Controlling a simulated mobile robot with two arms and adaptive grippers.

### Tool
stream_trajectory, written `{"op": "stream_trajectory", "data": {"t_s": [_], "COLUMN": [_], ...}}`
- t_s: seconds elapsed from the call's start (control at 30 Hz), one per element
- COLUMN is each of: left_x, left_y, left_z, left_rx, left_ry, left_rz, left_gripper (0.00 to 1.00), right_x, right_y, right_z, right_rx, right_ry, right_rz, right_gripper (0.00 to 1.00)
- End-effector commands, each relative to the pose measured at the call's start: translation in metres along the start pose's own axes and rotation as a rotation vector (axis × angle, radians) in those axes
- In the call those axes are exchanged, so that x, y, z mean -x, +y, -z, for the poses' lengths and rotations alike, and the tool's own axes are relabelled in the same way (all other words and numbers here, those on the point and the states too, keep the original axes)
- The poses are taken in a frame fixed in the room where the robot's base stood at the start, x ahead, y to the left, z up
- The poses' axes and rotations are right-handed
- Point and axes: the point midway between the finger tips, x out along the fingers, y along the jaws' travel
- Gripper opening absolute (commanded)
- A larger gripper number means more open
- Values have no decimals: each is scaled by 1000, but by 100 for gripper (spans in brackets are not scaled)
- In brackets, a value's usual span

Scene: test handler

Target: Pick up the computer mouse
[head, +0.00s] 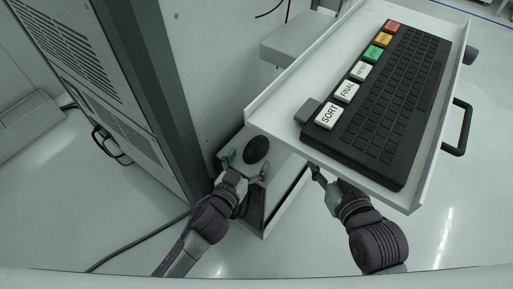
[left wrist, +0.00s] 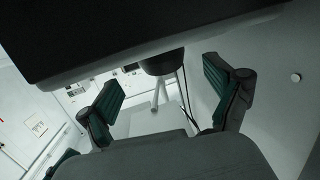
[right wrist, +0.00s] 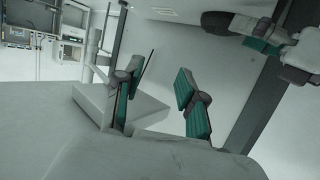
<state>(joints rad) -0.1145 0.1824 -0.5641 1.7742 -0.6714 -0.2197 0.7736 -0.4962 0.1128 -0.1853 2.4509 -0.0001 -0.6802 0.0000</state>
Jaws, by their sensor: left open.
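The computer mouse appears as a dark rounded shape (head: 256,149) on a small pale surface below the keyboard tray in the head view. My left gripper (head: 245,167) is open, its two fingers spread at the near side of the mouse. I cannot tell whether they touch it. In the left wrist view the fingers (left wrist: 170,90) stand wide apart, with a dark rounded thing beyond them that I cannot identify for sure. My right gripper (head: 317,172) is partly hidden by the tray; in the right wrist view its fingers (right wrist: 160,100) are apart and empty.
A white tray (head: 290,97) holding a black keyboard (head: 385,110) and coloured label keys juts out above right, close over my right gripper. A tall cabinet (head: 85,65) stands left. A dark cable (head: 140,240) runs along the floor. Open floor lies at right.

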Motion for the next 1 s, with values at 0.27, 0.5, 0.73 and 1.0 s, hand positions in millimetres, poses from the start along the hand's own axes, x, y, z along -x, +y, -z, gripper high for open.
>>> {"op": "stream_trajectory", "data": {"t_s": [0.27, 0.5, 0.73, 1.0], "left_x": [-22, -51, -57, -56], "left_y": [-1, -2, -2, -2], "left_z": [-1, -2, -1, -1], "left_rx": [-4, -2, 0, 0], "left_ry": [3, 2, -1, 0], "left_rz": [-1, -1, -1, -1], "left_gripper": [91, 91, 91, 63], "right_x": [-3, 2, 5, 4], "right_y": [-4, -9, -10, -10], "right_z": [24, 61, 70, 70], "right_rx": [-1, -5, -6, -6], "right_ry": [145, 361, 407, 405], "right_rz": [9, 22, 24, 24], "right_gripper": [40, 40, 40, 40]}}
